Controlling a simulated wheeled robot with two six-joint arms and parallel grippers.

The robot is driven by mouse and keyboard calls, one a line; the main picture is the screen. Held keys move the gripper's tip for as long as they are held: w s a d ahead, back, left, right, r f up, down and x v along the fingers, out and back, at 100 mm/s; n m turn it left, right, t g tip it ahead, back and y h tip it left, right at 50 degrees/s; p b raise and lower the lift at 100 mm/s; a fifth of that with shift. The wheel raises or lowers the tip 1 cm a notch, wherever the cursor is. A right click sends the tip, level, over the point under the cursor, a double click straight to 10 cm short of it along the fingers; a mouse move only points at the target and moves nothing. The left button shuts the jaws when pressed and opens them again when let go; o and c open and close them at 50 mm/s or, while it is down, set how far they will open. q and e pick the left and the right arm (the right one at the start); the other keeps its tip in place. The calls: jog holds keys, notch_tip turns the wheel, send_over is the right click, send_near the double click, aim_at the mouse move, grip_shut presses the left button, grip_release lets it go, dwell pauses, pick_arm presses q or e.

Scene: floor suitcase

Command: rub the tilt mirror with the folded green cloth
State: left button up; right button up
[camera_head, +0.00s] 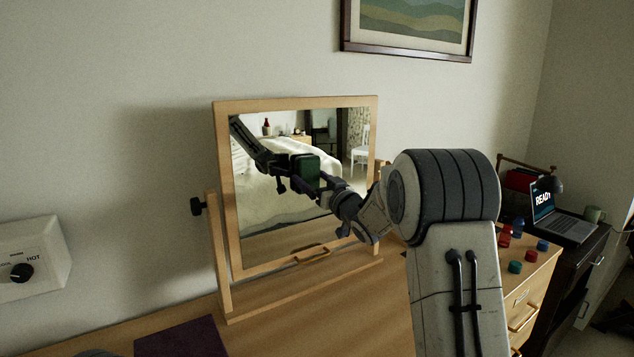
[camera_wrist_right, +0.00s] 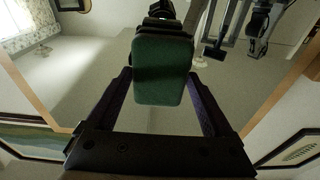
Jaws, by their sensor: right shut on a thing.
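The tilt mirror (camera_head: 296,235) stands on the wooden dresser in a light wood frame, with a dark knob (camera_head: 197,206) on its left side. My right gripper (camera_head: 312,184) is in front of the glass, shut on the folded green cloth (camera_head: 306,170). In the right wrist view the cloth (camera_wrist_right: 160,88) sits between the two fingers and faces the glass. The glass reflects my arm and gripper close to the cloth. I cannot tell whether the cloth touches the glass. My left gripper is not in view.
A dark purple mat (camera_head: 182,339) lies on the dresser (camera_head: 285,325) in front. Several coloured pieces (camera_head: 515,267) lie at its right end. A laptop (camera_head: 562,222) stands beyond them. A control box (camera_head: 30,262) is on the wall at left. A picture (camera_head: 408,49) hangs above.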

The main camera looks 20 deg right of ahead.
jog(key=shift+s+a+b, duration=0.2)
jog(key=shift+a+b, duration=0.35)
jog(key=shift+a, duration=0.9)
jog(key=shift+s+a+f+b, duration=0.1)
jog(key=shift+s+a+b, duration=0.15)
jog(key=shift+a+b, duration=0.65)
jog(key=shift+s+a+r+b, duration=0.1)
jog(key=shift+s+a+b, duration=0.25)
jog(key=shift+a, duration=1)
jog(key=shift+s+a+f+b, duration=0.15)
jog(key=shift+a+b, duration=0.55)
jog(key=shift+a, duration=0.45)
jog(key=shift+s+a, duration=0.15)
jog(key=shift+a, duration=0.2)
jog(key=b+v, duration=0.2)
jog(key=v, duration=0.4)
jog(key=shift+r, duration=0.5)
jog(key=shift+s, duration=0.15)
jog(key=shift+v, duration=1.35)
